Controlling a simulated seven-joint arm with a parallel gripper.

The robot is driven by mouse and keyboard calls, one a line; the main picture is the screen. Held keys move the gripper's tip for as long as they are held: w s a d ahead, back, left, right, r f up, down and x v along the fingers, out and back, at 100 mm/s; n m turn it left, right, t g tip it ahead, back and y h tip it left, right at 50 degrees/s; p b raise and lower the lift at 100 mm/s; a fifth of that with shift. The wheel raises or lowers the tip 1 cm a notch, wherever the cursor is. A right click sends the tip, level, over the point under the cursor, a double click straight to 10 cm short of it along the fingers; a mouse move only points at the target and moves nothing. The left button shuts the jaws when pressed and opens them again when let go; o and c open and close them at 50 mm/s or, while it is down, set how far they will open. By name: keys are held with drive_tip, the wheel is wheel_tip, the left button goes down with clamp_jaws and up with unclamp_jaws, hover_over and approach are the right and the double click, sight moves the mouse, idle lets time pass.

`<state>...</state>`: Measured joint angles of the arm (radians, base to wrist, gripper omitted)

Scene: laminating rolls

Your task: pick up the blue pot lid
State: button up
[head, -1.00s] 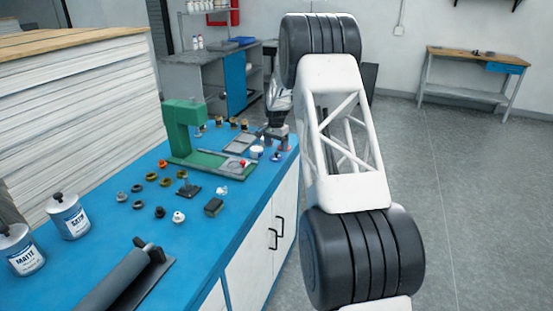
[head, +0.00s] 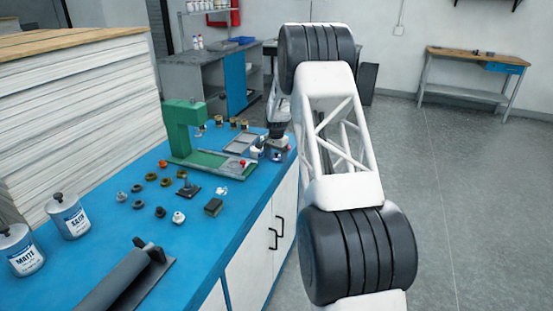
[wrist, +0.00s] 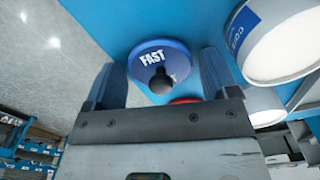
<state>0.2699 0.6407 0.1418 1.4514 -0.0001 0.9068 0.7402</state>
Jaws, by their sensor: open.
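The blue pot lid (wrist: 158,62) is a round disc marked "FAST" with a dark knob in its middle. In the wrist view it lies on the blue bench top, ahead of my open gripper (wrist: 162,66). The knob shows between the two fingers, and I see no finger closed on it. In the head view my gripper (head: 276,149) is low over the far right end of the blue bench. The lid cannot be made out there, hidden by my gripper and arm.
A white pot with a blue label (wrist: 285,38) stands close to the right finger. Something red (wrist: 185,100) shows just behind the lid's lower edge. A green press (head: 184,135) stands left of my gripper on the bench (head: 110,215). Several small parts lie nearer.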

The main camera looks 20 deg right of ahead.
sight(276, 153)
idle(0.4)
drive_tip(key=c, duration=0.7)
drive_tip(key=shift+r, duration=0.15)
drive_tip(key=shift+r, duration=1.55)
drive_tip(key=s+a, duration=0.1)
drive_tip(key=s, duration=0.4)
drive_tip(key=s+a+r, duration=0.1)
drive_tip(key=s, duration=0.4)
drive_tip(key=s+a, duration=0.2)
drive_tip(key=s, duration=0.3)
drive_tip(key=shift+s+a+r, duration=0.1)
drive_tip(key=shift+s+r, duration=0.1)
drive_tip(key=shift+r, duration=0.1)
drive_tip(key=shift+w, duration=0.1)
drive_tip(key=shift+m, duration=0.4)
drive_tip(key=w+a+r, duration=0.1)
drive_tip(key=w+r, duration=0.1)
drive_tip(key=w, duration=0.5)
drive_tip(key=w+a+r, duration=0.1)
drive_tip(key=w+r, duration=0.1)
drive_tip(key=w, duration=0.5)
drive_tip(key=w+a+r, duration=0.1)
drive_tip(key=w+r, duration=0.1)
drive_tip(key=w, duration=0.5)
drive_tip(key=shift+w, duration=0.15)
